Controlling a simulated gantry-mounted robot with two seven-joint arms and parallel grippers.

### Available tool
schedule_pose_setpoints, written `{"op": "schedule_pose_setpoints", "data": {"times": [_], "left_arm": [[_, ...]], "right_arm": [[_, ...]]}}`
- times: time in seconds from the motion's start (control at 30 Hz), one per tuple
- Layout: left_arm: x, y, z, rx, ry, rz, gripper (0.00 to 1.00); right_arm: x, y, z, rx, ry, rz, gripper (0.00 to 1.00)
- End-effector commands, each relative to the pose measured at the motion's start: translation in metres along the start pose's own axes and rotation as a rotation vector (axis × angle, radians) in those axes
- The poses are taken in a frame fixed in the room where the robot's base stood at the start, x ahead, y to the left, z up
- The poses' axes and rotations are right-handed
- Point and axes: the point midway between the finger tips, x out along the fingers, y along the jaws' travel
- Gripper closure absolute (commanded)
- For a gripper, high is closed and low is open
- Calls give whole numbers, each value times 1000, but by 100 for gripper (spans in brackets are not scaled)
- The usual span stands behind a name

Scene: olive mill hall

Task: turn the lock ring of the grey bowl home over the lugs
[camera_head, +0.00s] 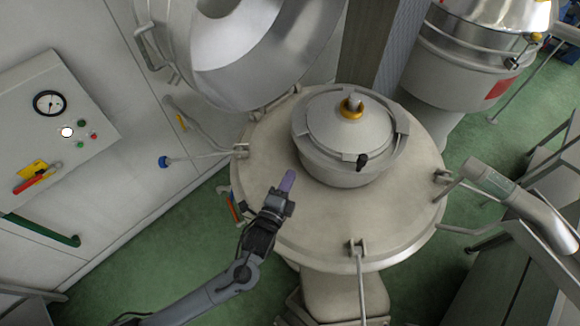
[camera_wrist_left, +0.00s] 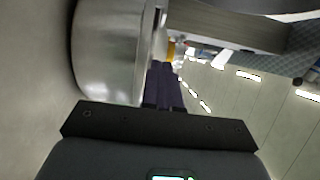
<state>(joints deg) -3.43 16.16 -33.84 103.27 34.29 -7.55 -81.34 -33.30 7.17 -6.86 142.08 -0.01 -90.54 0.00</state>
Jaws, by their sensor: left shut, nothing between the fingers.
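The grey bowl (camera_head: 345,177) stands on the round cream top of a machine. Its domed lid carries a yellow collar and a grey knob (camera_head: 352,104) at the centre. The lock ring (camera_head: 325,158) runs around the lid's edge, with a dark knob (camera_head: 362,160) at the front and flat tabs at the sides. I cannot tell how the ring sits on the lugs. My left gripper (camera_head: 287,181) is shut and empty, left of the bowl and apart from it. In the left wrist view, its purple fingers (camera_wrist_left: 165,85) point along the bowl's metal wall (camera_wrist_left: 112,50). My right gripper is not in view.
The cream top (camera_head: 300,235) has swing clamps at its edge (camera_head: 358,247) and bare room in front of the bowl. A large raised steel cover (camera_head: 235,50) stands behind left. A grey post (camera_head: 385,40) rises behind the bowl. A gauge panel (camera_head: 60,120) is at left.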

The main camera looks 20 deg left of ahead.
Motion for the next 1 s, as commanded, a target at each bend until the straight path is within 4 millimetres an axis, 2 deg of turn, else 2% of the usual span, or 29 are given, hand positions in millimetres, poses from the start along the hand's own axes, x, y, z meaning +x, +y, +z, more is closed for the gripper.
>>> {"op": "schedule_pose_setpoints", "data": {"times": [0.53,0.8,1.0], "left_arm": [[93,4,1,-2,-2,-5,100],[113,1,23,1,-2,-2,100],[118,0,29,0,-1,-1,100]], "right_arm": [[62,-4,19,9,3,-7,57],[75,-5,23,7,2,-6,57],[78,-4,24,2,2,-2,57]]}}
